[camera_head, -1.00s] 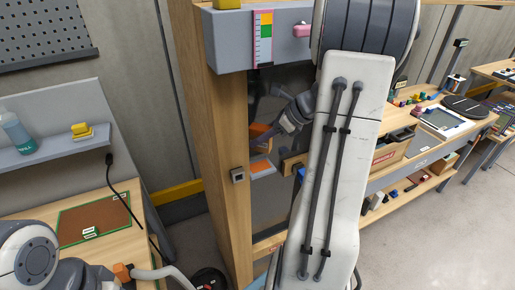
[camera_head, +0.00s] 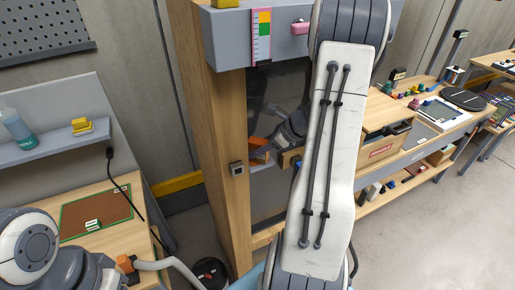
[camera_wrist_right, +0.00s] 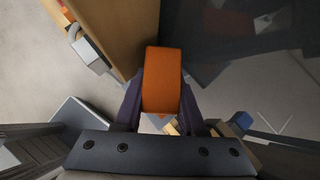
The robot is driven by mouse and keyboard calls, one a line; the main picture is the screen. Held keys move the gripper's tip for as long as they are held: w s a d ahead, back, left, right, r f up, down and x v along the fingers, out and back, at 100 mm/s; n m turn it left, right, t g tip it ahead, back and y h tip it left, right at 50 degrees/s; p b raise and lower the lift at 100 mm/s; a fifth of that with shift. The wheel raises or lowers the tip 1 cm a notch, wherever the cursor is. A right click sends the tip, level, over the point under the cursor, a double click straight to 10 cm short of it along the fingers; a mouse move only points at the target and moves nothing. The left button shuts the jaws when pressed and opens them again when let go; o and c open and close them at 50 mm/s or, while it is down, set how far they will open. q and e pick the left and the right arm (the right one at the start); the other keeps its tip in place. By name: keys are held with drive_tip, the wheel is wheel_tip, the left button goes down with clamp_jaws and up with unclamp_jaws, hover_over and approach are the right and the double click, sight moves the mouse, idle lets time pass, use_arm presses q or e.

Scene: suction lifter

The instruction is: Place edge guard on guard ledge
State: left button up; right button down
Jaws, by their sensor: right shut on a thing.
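The edge guard (camera_wrist_right: 162,80) is an orange block between the two dark fingers of my right gripper (camera_wrist_right: 160,110) in the wrist view. The gripper is shut on it. In the head view the right gripper (camera_head: 272,142) is beside the wooden post, partly hidden by my own arm, with the orange guard (camera_head: 257,142) at its tip. Just below it is a small grey surface (camera_head: 262,166) with an orange patch, which may be the guard ledge. I cannot tell whether the guard touches it. My left gripper is not in view; only part of the left arm shows at lower left.
The tall wooden post (camera_head: 212,130) stands just left of the right gripper, with a small metal fitting (camera_head: 236,168) on it. A grey beam (camera_head: 275,38) crosses above. A workbench (camera_head: 425,140) with a wooden box (camera_head: 383,148) is to the right.

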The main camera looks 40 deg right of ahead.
drive_tip(key=c, duration=0.8)
unclamp_jaws()
drive_tip(key=shift+f, duration=0.1)
drive_tip(key=shift+o, duration=0.2)
drive_tip(key=shift+r, duration=0.35)
drive_tip(key=b+v, duration=0.1)
drive_tip(key=v, duration=1.1)
drive_tip(key=shift+a+f, duration=0.15)
drive_tip(key=shift+f, duration=0.05)
